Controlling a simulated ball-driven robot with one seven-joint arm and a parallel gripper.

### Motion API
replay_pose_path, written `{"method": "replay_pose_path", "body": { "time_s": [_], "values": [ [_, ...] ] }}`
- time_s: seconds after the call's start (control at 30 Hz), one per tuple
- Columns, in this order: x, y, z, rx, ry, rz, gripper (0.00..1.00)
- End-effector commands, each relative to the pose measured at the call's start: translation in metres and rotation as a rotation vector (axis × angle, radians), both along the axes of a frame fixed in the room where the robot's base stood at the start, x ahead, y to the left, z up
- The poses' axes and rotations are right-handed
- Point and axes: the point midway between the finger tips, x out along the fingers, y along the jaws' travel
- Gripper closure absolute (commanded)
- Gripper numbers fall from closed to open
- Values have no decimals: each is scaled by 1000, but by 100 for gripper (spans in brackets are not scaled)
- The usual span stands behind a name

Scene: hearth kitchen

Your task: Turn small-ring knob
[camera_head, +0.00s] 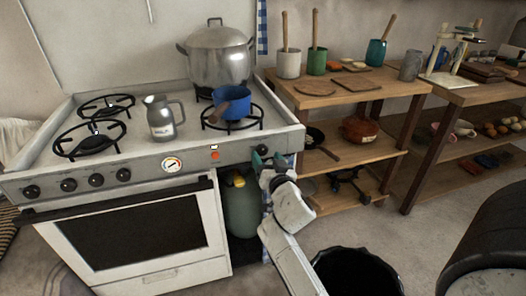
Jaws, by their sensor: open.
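The white stove (90,147) stands at left with a row of black knobs (96,180) on the left of its front panel. A single dark knob (262,149) sits near the panel's right end. I cannot read any marking that tells which knob is the small-ring one. My gripper (267,159) is open at the right end of the panel, right at the single knob and partly overlapping it. Its teal fingers are small here, and I cannot tell whether they touch the knob. My arm rises from the lower right.
A blue pot (234,104) sits on the right front burner, a large steel pot (218,58) behind it. A metal jug (160,120) stands mid-stove. A green gas bottle (241,210) is below my gripper. A wooden shelf (345,97) and black bin (357,274) are to the right.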

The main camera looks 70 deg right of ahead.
Motion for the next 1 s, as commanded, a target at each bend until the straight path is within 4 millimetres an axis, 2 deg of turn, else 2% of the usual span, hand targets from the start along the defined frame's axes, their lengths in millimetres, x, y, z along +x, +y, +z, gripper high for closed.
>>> {"method": "replay_pose_path", "body": {
  "time_s": [0.1, 0.23, 0.63, 1.0],
  "values": [
    [11, -14, 2, 1, -2, -1, 33],
    [19, -23, 1, 0, 0, -1, 33],
    [23, -27, 0, 0, 0, 0, 34],
    [23, -26, 0, 0, 0, 0, 70]
  ]
}}
